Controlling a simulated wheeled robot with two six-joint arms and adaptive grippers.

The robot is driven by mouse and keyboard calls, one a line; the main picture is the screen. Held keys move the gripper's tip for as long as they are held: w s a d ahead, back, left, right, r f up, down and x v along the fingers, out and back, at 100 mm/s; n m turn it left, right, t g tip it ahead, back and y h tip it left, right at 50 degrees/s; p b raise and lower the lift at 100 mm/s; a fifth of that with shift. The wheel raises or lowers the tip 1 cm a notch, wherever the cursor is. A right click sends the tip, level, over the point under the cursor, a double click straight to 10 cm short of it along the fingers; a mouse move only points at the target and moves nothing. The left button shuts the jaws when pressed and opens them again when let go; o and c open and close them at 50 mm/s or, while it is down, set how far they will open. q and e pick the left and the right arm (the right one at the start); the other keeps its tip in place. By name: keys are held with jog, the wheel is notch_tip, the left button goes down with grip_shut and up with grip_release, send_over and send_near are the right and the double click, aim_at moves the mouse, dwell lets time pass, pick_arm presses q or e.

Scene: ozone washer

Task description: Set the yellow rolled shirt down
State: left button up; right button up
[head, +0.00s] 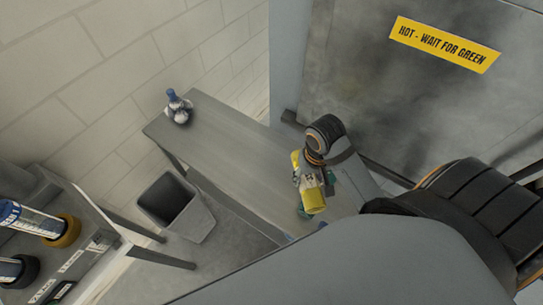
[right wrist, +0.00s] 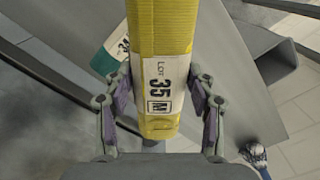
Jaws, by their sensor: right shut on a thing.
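The yellow rolled shirt (head: 314,200) is in my right gripper (head: 311,178), over the right end of the grey bench (head: 225,140). In the right wrist view the yellow roll (right wrist: 162,30) stands lengthwise between the two fingers (right wrist: 158,98). Its white label reads "LOT 35" with an M. The fingers are shut on it from both sides. A teal rolled item (right wrist: 112,58) with a partly hidden "34" label is behind and below it; it also shows in the head view (head: 304,212). I cannot tell whether the yellow roll touches the bench. My left gripper is not in view.
A blue and white bottle-like thing (head: 178,107) stands at the bench's far left end. A grey open bin (head: 191,220) stands on the floor in front. A grey machine door with a yellow sign (head: 444,44) is at upper right. The bench's middle is clear.

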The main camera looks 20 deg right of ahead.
jog(key=w, duration=0.1)
jog(key=w+a+f, duration=0.1)
jog(key=w, duration=0.1)
jog(key=w+a+f+b, duration=0.1)
jog(key=shift+w+f, duration=0.1)
jog(key=shift+w, duration=0.05)
jog(key=w+f+b, duration=0.4)
jog(key=w, duration=0.1)
jog(key=w+f+b, duration=0.2)
jog(key=shift+w+a+f, duration=0.3)
jog(key=shift+a, duration=0.2)
jog(key=shift+r, duration=0.1)
jog(key=shift+w+a+f+b, duration=0.1)
jog(key=shift+w+f+b, duration=0.2)
jog(key=shift+f+b, duration=0.4)
notch_tip(320, 180, down, 3)
jog(key=b, duration=0.3)
jog(key=shift+w, duration=0.1)
jog(key=shift+r+p, duration=0.2)
jog(key=shift+p, duration=0.1)
jog(key=o, duration=1.3)
jog(key=shift+f, duration=0.1)
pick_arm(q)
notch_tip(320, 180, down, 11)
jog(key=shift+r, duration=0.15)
